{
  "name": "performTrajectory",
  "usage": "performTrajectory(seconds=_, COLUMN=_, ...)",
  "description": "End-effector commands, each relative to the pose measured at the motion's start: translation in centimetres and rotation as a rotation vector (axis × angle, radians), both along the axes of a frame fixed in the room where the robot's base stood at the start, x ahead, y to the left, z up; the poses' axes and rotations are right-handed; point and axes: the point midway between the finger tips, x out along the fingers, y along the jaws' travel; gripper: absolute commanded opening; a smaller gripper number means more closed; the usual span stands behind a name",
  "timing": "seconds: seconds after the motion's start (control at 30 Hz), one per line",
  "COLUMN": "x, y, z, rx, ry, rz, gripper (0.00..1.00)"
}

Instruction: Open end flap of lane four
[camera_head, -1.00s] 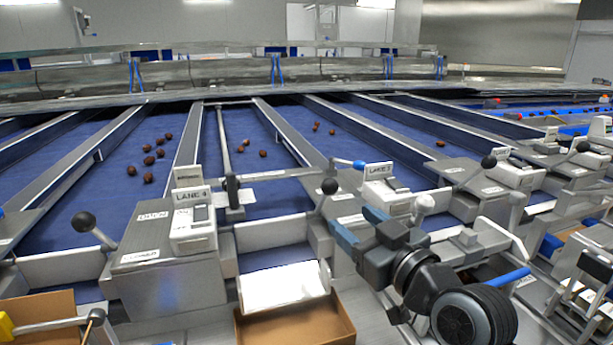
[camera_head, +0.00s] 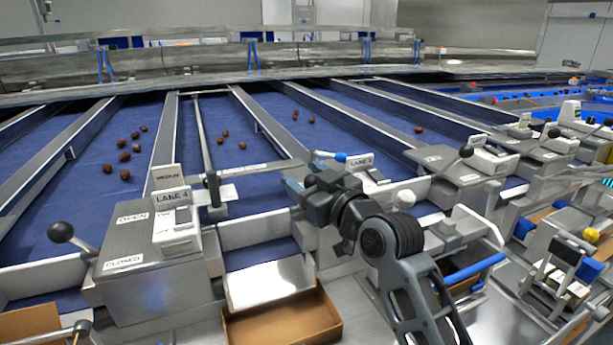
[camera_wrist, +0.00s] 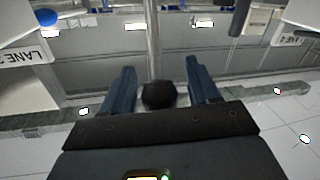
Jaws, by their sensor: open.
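The lane four sign (camera_head: 172,197) stands on a grey box marked OPEN and CLOSED. To its right, a pale upright panel (camera_head: 258,232) crosses the belt end, above a sloping bright plate (camera_head: 268,283). My gripper (camera_head: 297,182) is open over the divider right of this lane. In the wrist view, a black ball knob (camera_wrist: 158,95) lies between my open fingers (camera_wrist: 158,68), with a gap on each side. A metal rod (camera_wrist: 153,40) runs up from it. My gripper hides this knob in the head view. Another black-knobbed lever (camera_head: 60,232) is on the box's left side.
A cardboard carton (camera_head: 283,320) sits below the bright plate. A blue-tipped rod (camera_head: 335,156) and the neighbouring lane sign (camera_head: 360,160) are close right of my gripper. A thin bar (camera_head: 203,140) runs along the lane. Brown dates (camera_head: 124,157) lie on the blue belts.

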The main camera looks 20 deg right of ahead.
Motion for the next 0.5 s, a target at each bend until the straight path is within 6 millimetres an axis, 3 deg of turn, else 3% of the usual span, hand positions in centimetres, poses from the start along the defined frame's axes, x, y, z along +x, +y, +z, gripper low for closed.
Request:
performTrajectory(seconds=0.2, x=0.0, y=0.01, z=0.0, rx=0.0, ry=-0.001, rz=0.0, gripper=0.58)
performTrajectory(seconds=0.5, x=-0.02, y=0.0, z=0.01, rx=0.0, ry=-0.001, rz=0.0, gripper=0.3)
